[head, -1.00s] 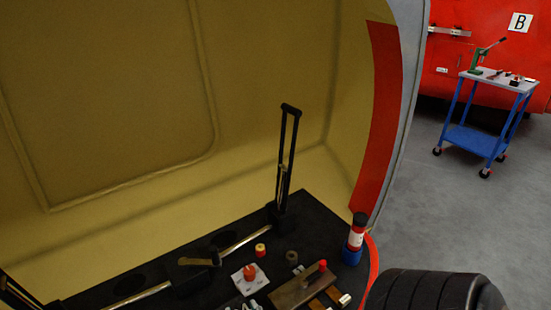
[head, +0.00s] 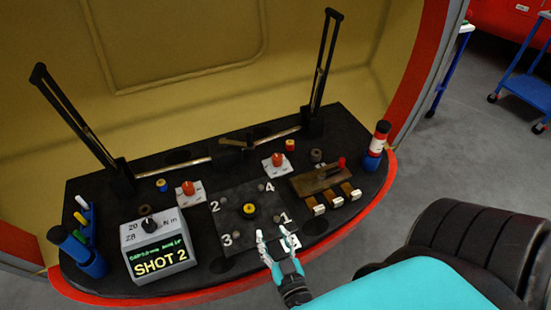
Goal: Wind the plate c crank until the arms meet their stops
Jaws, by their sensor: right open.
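A dark crank handle with a brownish top (head: 236,143) sits at the middle of a metal rod along the back of the black bench (head: 345,212). No plate letter is readable here. Two black slotted arms stand at the rod's ends, the left arm (head: 78,125) leaning left and the right arm (head: 321,65) nearly upright. Whether they touch stops cannot be told. My right gripper (head: 274,244) is open and empty at the bench's front, beside the mark 1 on a dark square plate (head: 230,228), well in front of the crank. My left gripper is out of view.
A grey box reading SHOT 2 (head: 158,245) stands front left. Red-knobbed white blocks (head: 190,191) (head: 277,163), a brown block (head: 322,182) and a red-white-blue canister (head: 376,146) occupy the bench. A dark ribbed object (head: 480,250) lies right.

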